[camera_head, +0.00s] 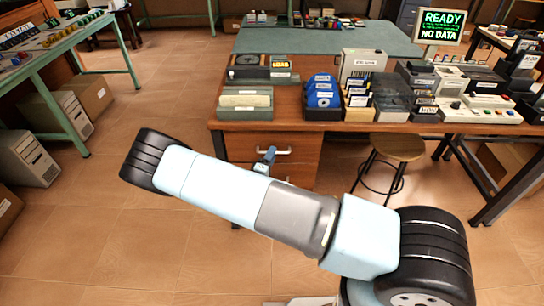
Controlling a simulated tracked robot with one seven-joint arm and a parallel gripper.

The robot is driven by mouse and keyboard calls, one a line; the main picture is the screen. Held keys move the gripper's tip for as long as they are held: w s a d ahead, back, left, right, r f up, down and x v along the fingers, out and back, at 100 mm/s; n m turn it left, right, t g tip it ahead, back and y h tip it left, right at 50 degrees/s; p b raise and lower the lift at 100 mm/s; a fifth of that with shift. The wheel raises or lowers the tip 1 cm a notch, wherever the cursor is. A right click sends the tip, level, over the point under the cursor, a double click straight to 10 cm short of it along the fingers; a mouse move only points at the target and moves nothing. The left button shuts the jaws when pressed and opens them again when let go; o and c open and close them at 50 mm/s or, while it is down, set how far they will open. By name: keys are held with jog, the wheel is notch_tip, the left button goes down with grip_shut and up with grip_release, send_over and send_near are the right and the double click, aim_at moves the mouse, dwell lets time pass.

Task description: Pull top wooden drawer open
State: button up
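The top wooden drawer (238,145) is in the brown cabinet under the left part of the desk. Its front looks flush with the cabinet. Its pale bar handle (283,152) shows on the front. A second drawer (302,172) lies below it, partly hidden by my arm. My gripper (267,158) shows only as a small blue-grey part above my arm, in front of the top drawer's handle. It overlaps the handle's left part in view; I cannot tell whether it touches. My arm hides the rest of the gripper, so its opening is not visible.
The desk top (342,127) carries file boxes, card trays and electronic devices. A round stool (398,147) stands right of the drawers. A green bench (62,45) and computer towers (28,158) are at left. The floor before the cabinet is clear.

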grip_shut()
dwell(0.3)
jog(key=s, duration=3)
jog(key=shift+a, duration=0.45)
jog(key=shift+f, duration=0.15)
jog(key=shift+o, duration=0.3)
grip_release()
